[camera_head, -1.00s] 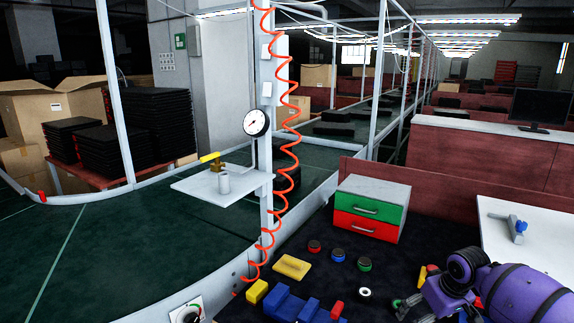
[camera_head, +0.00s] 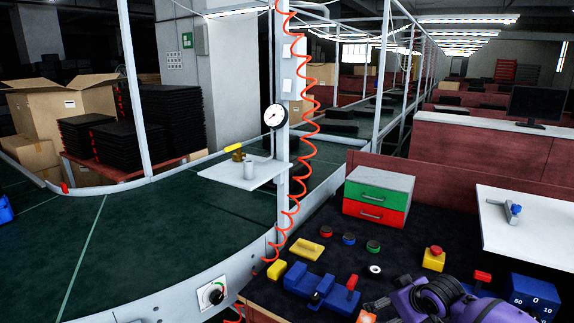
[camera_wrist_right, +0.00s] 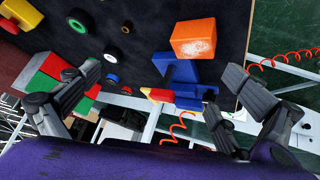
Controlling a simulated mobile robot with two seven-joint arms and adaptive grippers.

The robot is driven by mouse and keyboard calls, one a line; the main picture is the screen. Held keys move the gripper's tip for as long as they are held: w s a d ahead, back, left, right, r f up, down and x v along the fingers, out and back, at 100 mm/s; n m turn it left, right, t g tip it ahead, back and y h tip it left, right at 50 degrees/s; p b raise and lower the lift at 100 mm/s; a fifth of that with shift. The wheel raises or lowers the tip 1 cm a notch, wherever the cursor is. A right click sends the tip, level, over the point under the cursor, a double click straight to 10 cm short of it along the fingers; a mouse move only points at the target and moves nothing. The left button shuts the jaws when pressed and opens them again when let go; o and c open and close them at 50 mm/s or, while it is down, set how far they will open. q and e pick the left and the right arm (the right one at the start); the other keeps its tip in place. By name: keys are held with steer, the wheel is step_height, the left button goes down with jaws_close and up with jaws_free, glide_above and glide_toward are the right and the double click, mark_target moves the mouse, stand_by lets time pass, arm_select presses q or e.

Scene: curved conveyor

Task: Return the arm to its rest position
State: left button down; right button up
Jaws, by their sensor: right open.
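My right arm, purple with dark joints, comes in at the lower right of the head view. Its gripper (camera_head: 378,304) is low, over the near edge of the dark work table (camera_head: 335,255). In the right wrist view the gripper (camera_wrist_right: 163,75) has its two dark fingers spread wide, with nothing held between them. Beyond the fingers are an orange block (camera_wrist_right: 193,38) and a blue fixture (camera_wrist_right: 180,75). The orange block also shows partly at the bottom of the head view (camera_head: 366,318). My left gripper is not in view.
A green-and-red drawer unit (camera_head: 378,198) stands at the table's back. A yellow box with a red button (camera_head: 434,259) and a blue dial box (camera_head: 535,297) are near the right arm. The green conveyor (camera_head: 170,235) curves at left, mostly clear.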

steer(key=s+a+f+t+y, duration=0.1)
steer(key=s+a+f, duration=0.45)
steer(key=s, duration=0.25)
steer(key=s+a+f+t+y, duration=0.1)
steer(key=s+a+f+t, duration=0.1)
steer(key=s+a+f, duration=0.35)
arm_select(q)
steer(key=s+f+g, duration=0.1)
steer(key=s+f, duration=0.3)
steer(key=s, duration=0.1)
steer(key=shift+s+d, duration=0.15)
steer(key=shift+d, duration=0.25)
arm_select(e)
steer(key=s+f+m+g+h, duration=0.1)
steer(key=s+f+m, duration=0.1)
steer(key=s, duration=1.3)
steer(key=s+d+f+m+h, duration=0.1)
steer(key=s+f, duration=0.4)
steer(key=s, duration=0.9)
steer(key=shift+s+m+g+h, duration=0.4)
steer(key=shift+m+h, duration=0.1)
steer(key=shift+m, duration=0.5)
